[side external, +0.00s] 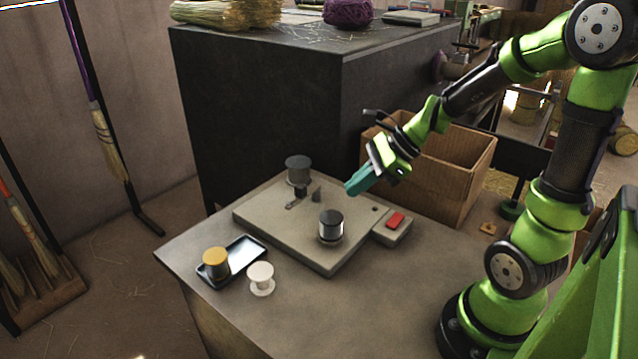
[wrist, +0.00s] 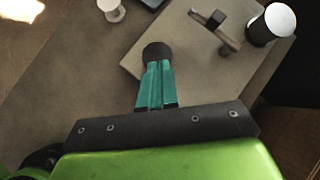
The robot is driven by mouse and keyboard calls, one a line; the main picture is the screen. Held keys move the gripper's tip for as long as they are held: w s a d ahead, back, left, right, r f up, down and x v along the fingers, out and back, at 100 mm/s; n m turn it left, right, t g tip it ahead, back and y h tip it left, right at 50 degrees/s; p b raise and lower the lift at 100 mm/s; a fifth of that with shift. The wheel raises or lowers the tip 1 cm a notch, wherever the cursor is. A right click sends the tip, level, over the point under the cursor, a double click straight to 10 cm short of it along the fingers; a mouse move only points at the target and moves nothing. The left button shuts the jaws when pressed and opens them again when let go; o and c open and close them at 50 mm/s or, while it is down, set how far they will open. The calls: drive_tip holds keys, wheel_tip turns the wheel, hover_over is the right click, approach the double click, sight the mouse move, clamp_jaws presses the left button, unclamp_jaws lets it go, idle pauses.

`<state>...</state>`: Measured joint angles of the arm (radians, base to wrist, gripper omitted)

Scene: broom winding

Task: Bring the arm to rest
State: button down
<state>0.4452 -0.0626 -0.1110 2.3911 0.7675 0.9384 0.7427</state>
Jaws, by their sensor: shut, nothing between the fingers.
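My gripper (side external: 352,188) has teal fingers that are shut and empty. In the side external view it hangs in the air above the right back part of a grey winding plate (side external: 270,224), close to the wooden box. In the wrist view the gripper (wrist: 153,66) points down, and its fingertips overlap a dark round spool top. That spool is the black-topped one (side external: 331,226) on the plate's front part; the fingers look apart from it. Another dark spool (side external: 298,168) stands at the plate's back corner, beside a small metal lever (side external: 303,198).
A black tray (side external: 246,255) holds a yellow-topped spool (side external: 216,262). A white spool (side external: 262,277) stands beside it. A grey box with a red button (side external: 396,220) adjoins the plate. A cardboard-brown wooden box (side external: 455,175) and a dark cabinet (side external: 270,110) stand behind. The table's front right is clear.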

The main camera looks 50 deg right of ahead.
drive_tip(key=s+a+r+n+h, duration=0.1)
drive_tip(key=s+a+r+n, duration=0.3)
drive_tip(key=n, duration=0.7)
drive_tip(key=s+a+r+n+h, duration=0.2)
drive_tip(key=s+a+r+n, duration=0.2)
drive_tip(key=n, duration=0.7)
drive_tip(key=shift+s+a+r, duration=0.25)
drive_tip(key=shift+a+r, duration=0.15)
drive_tip(key=shift+r, duration=0.15)
